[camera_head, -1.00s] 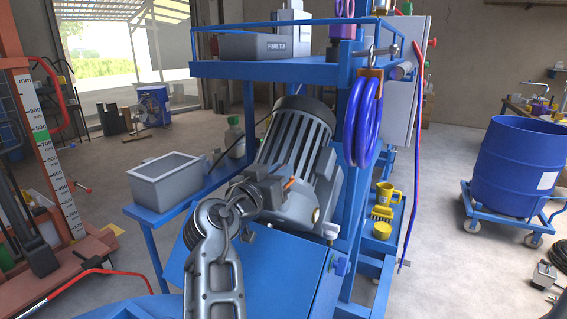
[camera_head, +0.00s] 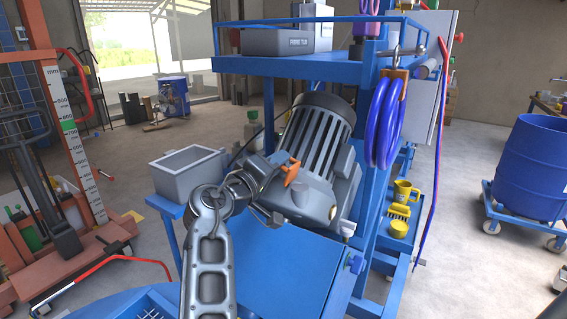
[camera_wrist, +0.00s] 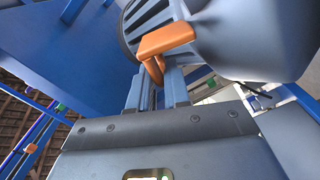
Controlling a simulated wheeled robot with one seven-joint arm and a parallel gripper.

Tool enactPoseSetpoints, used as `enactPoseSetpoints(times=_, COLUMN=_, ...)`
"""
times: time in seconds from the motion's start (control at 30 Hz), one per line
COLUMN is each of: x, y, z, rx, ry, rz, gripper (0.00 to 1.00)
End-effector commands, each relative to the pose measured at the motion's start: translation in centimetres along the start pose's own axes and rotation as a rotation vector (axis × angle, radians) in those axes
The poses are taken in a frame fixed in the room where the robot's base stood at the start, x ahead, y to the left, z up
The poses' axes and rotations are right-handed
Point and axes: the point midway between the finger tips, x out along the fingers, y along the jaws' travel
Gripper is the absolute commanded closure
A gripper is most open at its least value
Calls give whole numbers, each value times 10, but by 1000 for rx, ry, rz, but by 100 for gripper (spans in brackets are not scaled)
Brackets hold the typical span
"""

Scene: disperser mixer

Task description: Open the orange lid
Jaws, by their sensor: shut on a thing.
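The orange lid (camera_head: 291,172) is at the left side of the big grey motor (camera_head: 315,135), in the middle of the head view. It looks tilted there. In the wrist view the orange lid (camera_wrist: 166,40) is a flat piece with a curved tab below it. My gripper (camera_wrist: 159,78) is shut on this tab, with a finger on each side. In the head view my gripper (camera_head: 279,178) is right beside the lid, and my arm partly covers the motor's lower left. I cannot see what lies under the lid.
A grey open bin (camera_head: 188,178) stands on a blue shelf left of my arm. A blue coiled hose (camera_head: 385,120) hangs on the blue frame to the right. Yellow cups (camera_head: 402,191) sit on a lower shelf. A blue drum (camera_head: 535,165) stands at far right.

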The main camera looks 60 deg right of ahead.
Motion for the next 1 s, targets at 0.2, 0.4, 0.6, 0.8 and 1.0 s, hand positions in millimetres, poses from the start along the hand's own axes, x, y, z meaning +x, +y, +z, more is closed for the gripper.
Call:
enactPoseSetpoints(times=0.2, x=-1, y=-14, z=-4, rx=-182, ry=-3, rz=-10, gripper=100)
enactPoseSetpoints(times=0.4, x=-1, y=-21, z=-6, rx=-312, ry=-2, rz=-11, gripper=100)
enactPoseSetpoints(times=0.6, x=-1, y=-25, z=-7, rx=-394, ry=-4, rz=-10, gripper=100)
enactPoseSetpoints(times=0.8, x=0, y=-27, z=-7, rx=-430, ry=-5, rz=-10, gripper=100)
enactPoseSetpoints(times=1.0, x=0, y=-27, z=-6, rx=-438, ry=-6, rz=-10, gripper=100)
